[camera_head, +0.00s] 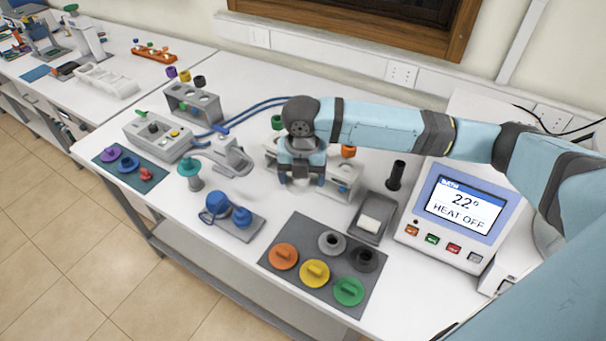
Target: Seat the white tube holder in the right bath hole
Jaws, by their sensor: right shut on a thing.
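My right gripper (301,183) points down over the white rack (342,176) at the middle of the bench. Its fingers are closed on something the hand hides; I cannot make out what. A pale grey-white holder (331,243) with a dark round opening sits on the dark grey mat (306,222), apart from the gripper. A black one (365,259) is beside it. The bath unit (456,211) at the right reads 22° and HEAT OFF; I cannot make out its holes. My left gripper is not in view.
Orange (283,256), yellow (315,273) and green (348,292) lids lie on the mat. Green (277,122) and orange (348,151) caps show at the rack. A grey tray (371,218) and black cylinder (396,175) stand between rack and bath unit. Blue-topped equipment (232,216) is left.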

